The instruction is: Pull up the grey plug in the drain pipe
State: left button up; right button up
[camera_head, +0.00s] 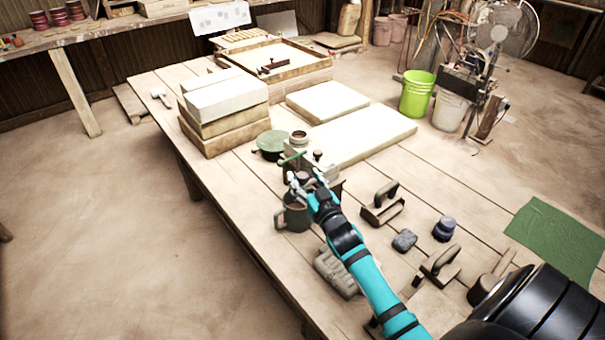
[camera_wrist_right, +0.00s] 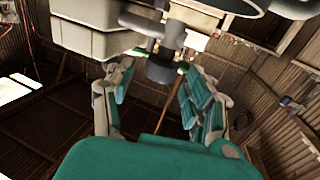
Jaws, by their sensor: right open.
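My right gripper (camera_head: 308,180) reaches in from the lower right over the table, beside a small grey box (camera_head: 325,167). Its fingers are apart. In the right wrist view the open fingers (camera_wrist_right: 155,88) stand on either side of a dark grey round stub (camera_wrist_right: 161,72), which looks like the plug. The stub is beside the pale grey box (camera_wrist_right: 85,38). I cannot tell whether a finger touches it. In the head view the fingers partly hide this spot, and the drain pipe is not clearly made out. My left gripper is not in view.
A dark mug (camera_head: 292,218) stands close to the right gripper, near the table's edge. A green bar (camera_head: 292,158), a green-lidded pot (camera_head: 271,143) and a jar (camera_head: 299,138) are just behind. Hand tools (camera_head: 382,208) lie to the right. Pale slabs (camera_head: 360,136) lie farther back.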

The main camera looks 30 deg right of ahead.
jog(key=shift+w+d, duration=0.25)
jog(key=shift+w, duration=0.75)
jog(key=c, duration=1.1)
jog(key=shift+f, duration=0.1)
grip_shut()
jog(key=shift+w+f, duration=0.15)
